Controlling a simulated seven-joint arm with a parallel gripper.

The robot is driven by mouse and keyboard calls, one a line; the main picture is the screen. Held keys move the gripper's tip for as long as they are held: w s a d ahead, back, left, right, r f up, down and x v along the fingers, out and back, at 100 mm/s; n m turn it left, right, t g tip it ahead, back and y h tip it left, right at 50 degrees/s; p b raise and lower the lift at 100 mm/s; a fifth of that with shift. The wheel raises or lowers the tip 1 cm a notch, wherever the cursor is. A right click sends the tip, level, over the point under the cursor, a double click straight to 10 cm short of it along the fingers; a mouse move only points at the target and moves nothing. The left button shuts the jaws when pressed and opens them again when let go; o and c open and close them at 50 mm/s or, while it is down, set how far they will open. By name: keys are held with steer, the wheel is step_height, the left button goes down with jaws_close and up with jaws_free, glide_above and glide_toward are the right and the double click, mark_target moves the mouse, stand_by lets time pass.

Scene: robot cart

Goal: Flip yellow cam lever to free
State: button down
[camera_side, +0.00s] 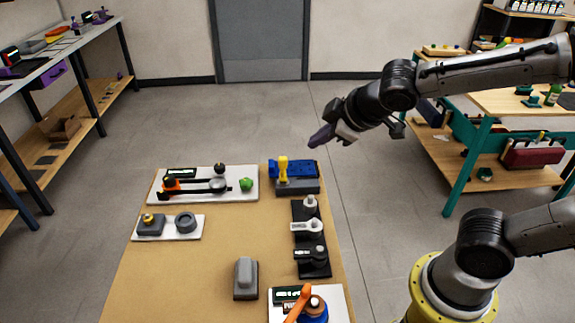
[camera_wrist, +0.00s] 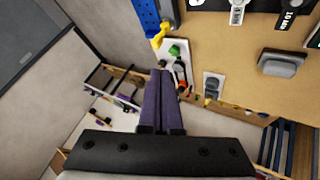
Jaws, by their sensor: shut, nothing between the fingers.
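The yellow cam lever (camera_side: 283,167) stands upright on a grey block (camera_side: 297,187), in front of a blue part (camera_side: 302,168), at the far right corner of the board. In the wrist view the yellow lever (camera_wrist: 158,38) shows near the top centre, beside the blue part (camera_wrist: 146,16). My gripper (camera_side: 322,138) is shut and empty, in the air above and to the right of the lever, and does not appear to touch it. In the wrist view its purple fingers (camera_wrist: 161,73) lie together, with their tips just below the lever in the picture.
A white panel (camera_side: 211,196) with a black linkage and green knob lies left of the lever. A black plate (camera_side: 323,266) with several grey parts lies in front. An orange lever (camera_side: 299,303) and grey block (camera_side: 245,279) are nearer. The board's middle (camera_side: 200,272) is clear.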

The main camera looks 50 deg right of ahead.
step_height(320, 180, down, 5)
steer(key=a+n, duration=0.2)
steer(key=a, duration=0.1)
glide_toward(283, 170)
steer(key=shift+y, duration=0.3)
steer(key=shift+a+x, duration=0.15)
steer(key=shift+x, duration=1.2)
steer(key=shift+a+x, duration=0.15)
steer(key=shift+x, duration=1.25)
steer(key=shift+w+r, duration=0.15)
